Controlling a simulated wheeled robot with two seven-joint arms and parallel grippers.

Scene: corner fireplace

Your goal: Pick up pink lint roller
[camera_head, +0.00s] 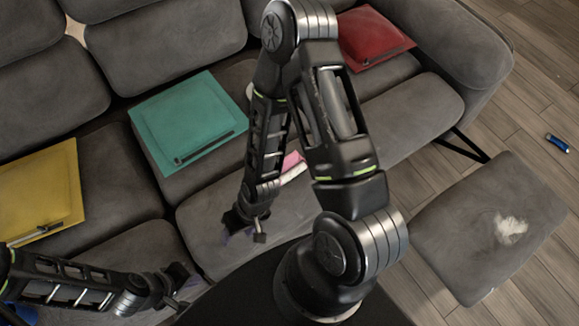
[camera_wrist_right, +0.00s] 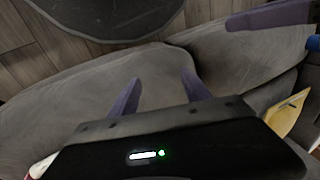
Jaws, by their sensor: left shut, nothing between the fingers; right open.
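The pink lint roller (camera_head: 292,165), pink with a white part, lies on the sofa seat (camera_head: 345,137) and is partly hidden behind my right arm. A pink and white edge, likely the same roller, shows at the lower left of the right wrist view (camera_wrist_right: 42,166). My right gripper (camera_head: 243,232) is over the front of the seat, nearer the front edge than the roller and to its left. Its purple fingers (camera_wrist_right: 160,92) are apart with nothing between them. My left gripper (camera_head: 182,288) is low at the left, shut and empty, away from the roller.
Teal (camera_head: 190,115), yellow (camera_head: 42,192) and red (camera_head: 370,38) cushions lie on the sofa. Dark sticks lie on the teal and yellow ones. A grey ottoman (camera_head: 455,240) with white fluff (camera_head: 510,229) stands right. A blue object (camera_head: 557,143) is on the floor.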

